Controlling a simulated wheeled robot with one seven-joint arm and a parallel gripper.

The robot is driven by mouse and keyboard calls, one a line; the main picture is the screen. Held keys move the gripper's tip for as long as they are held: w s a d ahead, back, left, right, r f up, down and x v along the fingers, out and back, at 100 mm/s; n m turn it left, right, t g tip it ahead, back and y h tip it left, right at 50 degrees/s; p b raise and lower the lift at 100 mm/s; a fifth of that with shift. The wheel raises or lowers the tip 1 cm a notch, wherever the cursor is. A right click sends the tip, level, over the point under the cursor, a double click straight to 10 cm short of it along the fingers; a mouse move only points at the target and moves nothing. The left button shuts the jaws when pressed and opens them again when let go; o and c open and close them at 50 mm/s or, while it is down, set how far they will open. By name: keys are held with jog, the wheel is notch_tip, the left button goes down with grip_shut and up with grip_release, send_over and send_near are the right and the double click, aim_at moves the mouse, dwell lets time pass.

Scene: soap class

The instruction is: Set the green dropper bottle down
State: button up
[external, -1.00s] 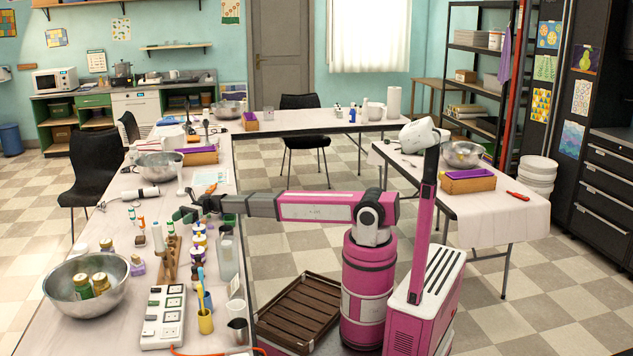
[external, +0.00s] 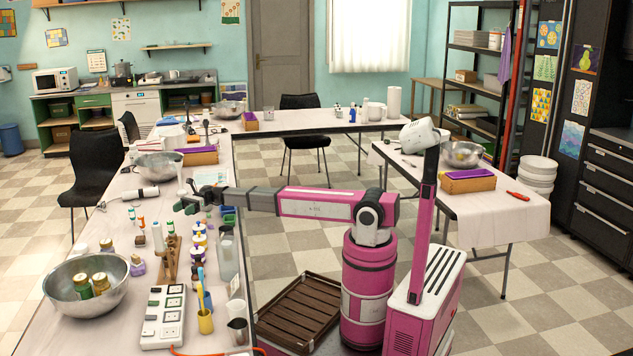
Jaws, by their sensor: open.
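My gripper (external: 186,203) is at the end of my outstretched arm, above the right part of the long left table (external: 112,192). Its jaws are open, and I see nothing held between them. A further small bottle or tube (external: 171,226) shows by the top of the rack, below my gripper.
A wooden rack (external: 171,258), several purple-and-yellow jars (external: 199,240) and a clear cylinder (external: 228,258) crowd the table below my gripper. A metal bowl (external: 85,287) holding bottles, a white power strip (external: 163,316) and a yellow cup (external: 206,322) are nearer.

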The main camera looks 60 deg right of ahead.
aim_at(170, 227)
jog(key=s+r+m+t+h, duration=0.4)
jog(key=s+r+t+h, duration=0.1)
jog(key=shift+t, duration=0.4)
jog(key=w+a+f, duration=0.1)
jog(key=a+f, duration=0.2)
jog(key=w+a+f, duration=0.1)
jog(key=a+f, duration=0.2)
jog(key=w+a+f, duration=0.1)
jog(key=a+f, duration=0.2)
jog(key=shift+w+a+f, duration=0.1)
jog(key=shift+w+f, duration=0.15)
jog(key=c, duration=1.1)
jog(key=shift+o, duration=0.2)
jog(key=shift+r, duration=0.2)
